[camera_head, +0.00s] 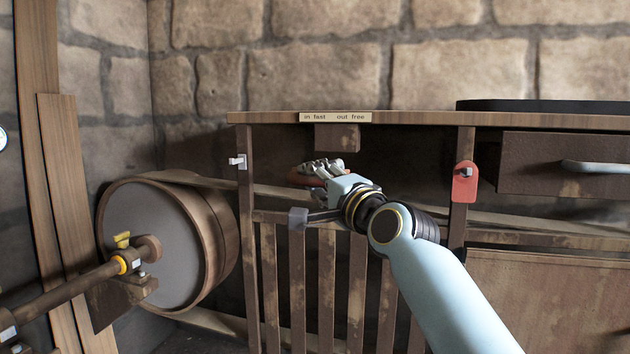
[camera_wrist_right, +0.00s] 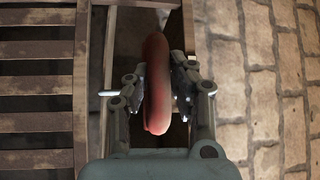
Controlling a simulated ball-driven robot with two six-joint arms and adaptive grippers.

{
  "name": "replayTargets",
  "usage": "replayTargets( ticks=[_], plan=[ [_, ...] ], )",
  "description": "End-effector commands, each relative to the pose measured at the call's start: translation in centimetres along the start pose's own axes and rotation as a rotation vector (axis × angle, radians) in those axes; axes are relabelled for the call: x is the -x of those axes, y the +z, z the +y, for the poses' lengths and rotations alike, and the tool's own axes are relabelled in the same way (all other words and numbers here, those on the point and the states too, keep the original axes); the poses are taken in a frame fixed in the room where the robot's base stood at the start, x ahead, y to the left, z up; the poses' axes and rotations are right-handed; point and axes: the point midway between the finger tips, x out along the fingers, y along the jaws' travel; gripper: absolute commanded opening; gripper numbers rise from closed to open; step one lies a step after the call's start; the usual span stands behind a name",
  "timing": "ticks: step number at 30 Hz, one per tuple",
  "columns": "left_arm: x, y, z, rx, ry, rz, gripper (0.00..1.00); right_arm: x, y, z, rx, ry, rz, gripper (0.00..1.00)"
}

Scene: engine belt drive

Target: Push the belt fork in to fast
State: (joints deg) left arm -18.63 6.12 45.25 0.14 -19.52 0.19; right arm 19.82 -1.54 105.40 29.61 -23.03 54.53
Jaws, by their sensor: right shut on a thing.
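The belt fork's handle (camera_wrist_right: 155,85) is a rounded reddish-brown grip. In the right wrist view it lies between the two fingers of my right gripper (camera_wrist_right: 158,90), which is shut on it. In the head view my right gripper (camera_head: 325,170) is at the wooden frame, below the label plate (camera_head: 335,117) reading "in fast" and "out free". Only a little of the handle (camera_head: 306,178) shows there, left of the fingers. The wooden block (camera_head: 337,138) hangs under the rail just above the gripper. The fork's far end is hidden. My left gripper is not in view.
A large wooden drum (camera_head: 165,240) with a belt (camera_head: 215,183) stands at the left. A red tag (camera_head: 465,182) hangs on the right post. A drawer (camera_head: 565,165) with a pale handle is at the right.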

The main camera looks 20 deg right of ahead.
Motion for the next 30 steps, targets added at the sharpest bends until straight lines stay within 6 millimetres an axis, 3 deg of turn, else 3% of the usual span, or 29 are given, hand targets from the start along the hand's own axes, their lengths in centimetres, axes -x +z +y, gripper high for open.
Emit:
replayTargets(
  ticks=[10,15,21,30],
  plan=[
    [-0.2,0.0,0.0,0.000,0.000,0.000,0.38,-0.4,-0.3,0.6,0.004,0.007,-0.003,0.00],
    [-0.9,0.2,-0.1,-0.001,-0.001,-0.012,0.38,-3.1,-2.9,1.5,0.008,0.009,-0.005,0.00],
    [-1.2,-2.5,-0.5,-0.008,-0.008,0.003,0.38,-6.0,-5.9,2.6,0.006,0.010,-0.004,0.00],
    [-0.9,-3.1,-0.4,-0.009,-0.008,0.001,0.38,-6.9,-6.8,2.4,0.004,0.010,-0.003,0.00]
  ],
)
